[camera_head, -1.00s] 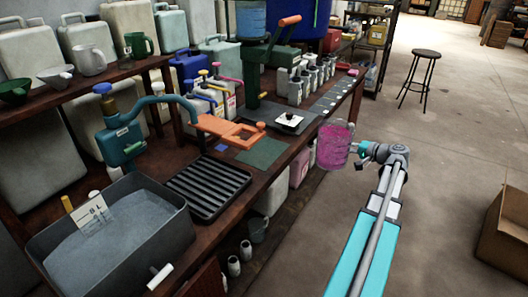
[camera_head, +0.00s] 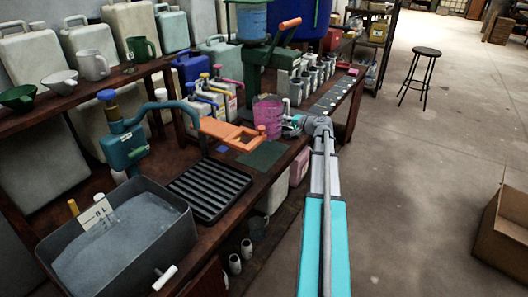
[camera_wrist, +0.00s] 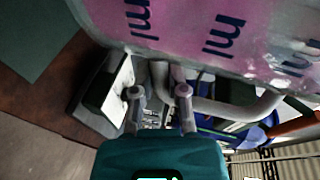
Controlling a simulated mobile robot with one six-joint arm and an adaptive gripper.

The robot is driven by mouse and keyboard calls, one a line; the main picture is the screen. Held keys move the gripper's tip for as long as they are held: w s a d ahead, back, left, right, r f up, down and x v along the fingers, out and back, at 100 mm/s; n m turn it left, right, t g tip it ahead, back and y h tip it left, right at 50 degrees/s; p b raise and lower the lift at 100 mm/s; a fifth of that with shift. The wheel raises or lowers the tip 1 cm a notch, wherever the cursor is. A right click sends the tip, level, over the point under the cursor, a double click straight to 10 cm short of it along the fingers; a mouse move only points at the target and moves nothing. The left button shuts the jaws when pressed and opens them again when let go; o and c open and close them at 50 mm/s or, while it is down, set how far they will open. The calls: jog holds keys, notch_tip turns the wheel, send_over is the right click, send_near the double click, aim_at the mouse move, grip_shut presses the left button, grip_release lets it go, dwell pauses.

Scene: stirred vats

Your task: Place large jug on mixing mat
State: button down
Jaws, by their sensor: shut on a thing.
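The large jug (camera_head: 268,117) is a clear measuring jug with pink contents and looks upright. It fills the top of the wrist view (camera_wrist: 215,28), with dark "ml" marks on its side. My gripper (camera_head: 292,126) is shut on its handle at the jug's right; the fingers (camera_wrist: 160,95) show at the handle in the wrist view. A dark green mat (camera_head: 264,155), which I take for the mixing mat, lies flat and bare on the bench. It also shows at the upper left of the wrist view (camera_wrist: 38,35). The jug is held beyond the mat in the head view, apart from it.
An orange dispenser arm (camera_head: 228,132) reaches over the bench left of the mat. A black ribbed rack (camera_head: 208,190) and a grey water basin (camera_head: 120,240) stand nearer. A scale (camera_wrist: 112,95) is partly hidden behind the jug. Several bottles stand behind it.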

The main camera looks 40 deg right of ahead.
jog(key=shift+w+a+r, duration=0.2)
jog(key=shift+w+a, duration=0.35)
jog(key=shift+w, duration=0.35)
jog(key=shift+f, duration=0.15)
jog(key=b, duration=0.6)
send_over(278, 146)
notch_tip(278, 146, down, 6)
jog(key=shift+s+f, duration=0.1)
jog(key=shift+f+b, duration=1.8)
jog(key=shift+b, duration=0.15)
jog(key=shift+f, duration=0.1)
jog(key=c, duration=0.7)
grip_release()
